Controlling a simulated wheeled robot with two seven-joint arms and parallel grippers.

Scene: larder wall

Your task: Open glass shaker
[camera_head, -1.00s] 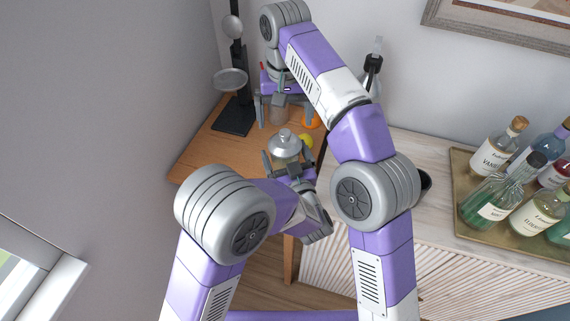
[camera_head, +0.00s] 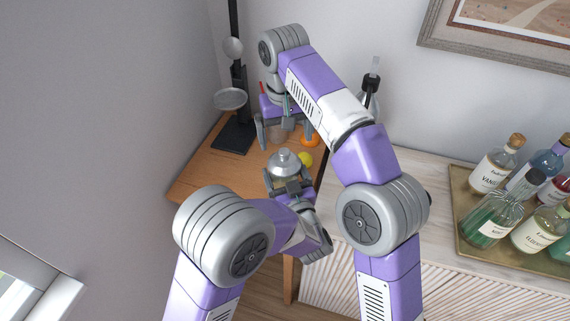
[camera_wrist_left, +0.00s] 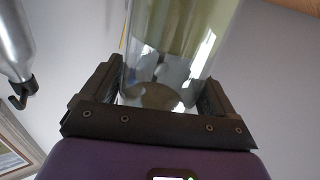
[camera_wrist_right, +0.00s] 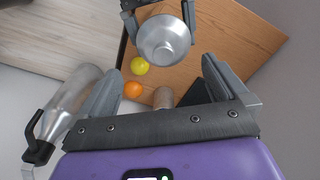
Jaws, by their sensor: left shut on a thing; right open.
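The glass shaker (camera_head: 284,162) has a silver metal top and a clear glass body. My left gripper (camera_head: 287,184) is shut on the glass body, which shows between its fingers in the left wrist view (camera_wrist_left: 175,60). The metal top faces up in the head view and also shows in the right wrist view (camera_wrist_right: 164,42), with the left fingers on either side. My right gripper (camera_head: 287,134) is open and empty, behind the shaker and apart from it. Its two spread fingers show in the right wrist view (camera_wrist_right: 160,88). The lower glass is mostly hidden in the head view.
A yellow fruit (camera_head: 305,159) and an orange fruit (camera_head: 310,141) lie on the wooden table (camera_head: 205,175). A black stand (camera_head: 233,135) with metal cups is at the back left. A bottle with a dark pourer (camera_wrist_right: 70,105) stands near the right fingers. A tray (camera_head: 470,247) of bottles is right.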

